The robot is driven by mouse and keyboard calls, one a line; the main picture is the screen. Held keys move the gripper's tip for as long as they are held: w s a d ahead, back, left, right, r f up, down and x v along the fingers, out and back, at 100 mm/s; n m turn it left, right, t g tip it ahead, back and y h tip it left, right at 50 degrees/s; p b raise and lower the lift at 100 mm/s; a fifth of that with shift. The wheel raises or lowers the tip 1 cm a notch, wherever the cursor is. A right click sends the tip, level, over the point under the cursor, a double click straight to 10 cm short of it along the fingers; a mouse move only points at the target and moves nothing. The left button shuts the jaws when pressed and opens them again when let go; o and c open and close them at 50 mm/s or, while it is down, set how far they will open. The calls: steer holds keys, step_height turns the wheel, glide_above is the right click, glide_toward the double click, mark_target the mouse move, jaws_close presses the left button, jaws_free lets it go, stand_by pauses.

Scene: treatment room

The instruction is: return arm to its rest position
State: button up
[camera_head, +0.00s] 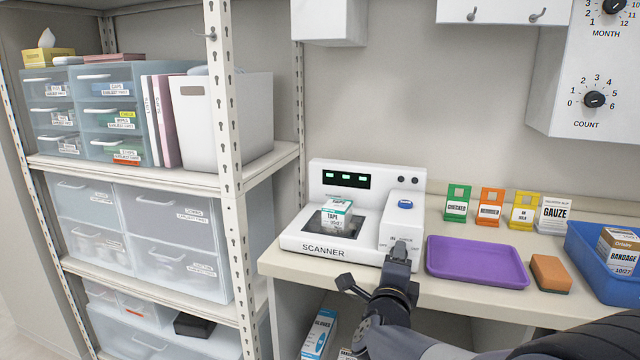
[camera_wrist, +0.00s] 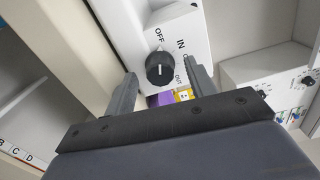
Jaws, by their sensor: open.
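My gripper (camera_head: 373,266) is in front of the right-hand block of the white scanner (camera_head: 312,243), with its jaws apart and nothing between them. In the wrist view the two fingers (camera_wrist: 163,85) stand either side of a black knob (camera_wrist: 160,68) on a white face marked OFF, IN and OUT. I cannot tell whether they touch it. The gripper hides this knob in the head view. A box labelled TAPE (camera_head: 337,218) sits in the scanner's recess. Three green displays are lit on its back panel.
A purple tray (camera_head: 478,262), an orange sponge (camera_head: 550,273) and a blue bin (camera_head: 590,262) with a bandage box (camera_head: 620,250) are to the right on the counter. Coloured cards stand behind. A shelf post (camera_head: 238,200) rises on the left. A white dial cabinet (camera_head: 570,110) hangs upper right.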

steer(key=m, duration=0.3)
steer(key=shift+m, duration=0.3)
stand_by(0.4)
